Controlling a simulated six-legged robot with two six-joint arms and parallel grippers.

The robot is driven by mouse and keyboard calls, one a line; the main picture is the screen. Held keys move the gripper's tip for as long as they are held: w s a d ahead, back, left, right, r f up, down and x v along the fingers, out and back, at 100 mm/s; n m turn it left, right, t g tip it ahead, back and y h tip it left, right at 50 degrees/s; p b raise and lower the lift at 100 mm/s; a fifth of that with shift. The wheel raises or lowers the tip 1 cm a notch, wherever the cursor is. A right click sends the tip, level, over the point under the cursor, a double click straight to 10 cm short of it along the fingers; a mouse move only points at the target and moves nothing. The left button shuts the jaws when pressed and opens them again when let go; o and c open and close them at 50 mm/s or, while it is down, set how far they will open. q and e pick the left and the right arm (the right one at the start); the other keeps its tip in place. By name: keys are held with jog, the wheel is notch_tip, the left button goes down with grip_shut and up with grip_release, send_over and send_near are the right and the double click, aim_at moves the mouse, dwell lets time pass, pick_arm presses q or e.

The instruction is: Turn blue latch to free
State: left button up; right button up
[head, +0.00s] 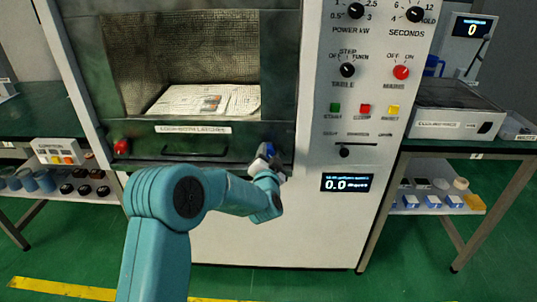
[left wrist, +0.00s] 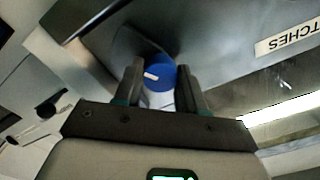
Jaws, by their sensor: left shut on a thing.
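The blue latch (head: 268,149) is a round knob at the lower right of the generator's front, on the dark panel below the chamber. In the left wrist view the blue latch (left wrist: 163,79) shows its face with a short white mark on its left part. My left gripper (head: 266,161) reaches it from below in the head view. In the left wrist view my left gripper (left wrist: 160,71) has one finger on each side of the knob and is shut on it. A red latch (head: 121,147) sits at the panel's lower left. My right gripper is not in view.
A label strip (head: 193,129) lies between the latches, above a handle (head: 195,150). The control panel (head: 372,105) with knobs, coloured buttons and a slider stands to the right. Benches flank the cabinet; the left one (head: 30,125) has a dark green top. Green floor is open in front.

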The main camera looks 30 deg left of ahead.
pick_arm(q)
jog(key=shift+m, duration=0.6)
jog(key=o, duration=1.1)
jog(key=v, duration=1.6)
jog(key=shift+s+d, duration=0.15)
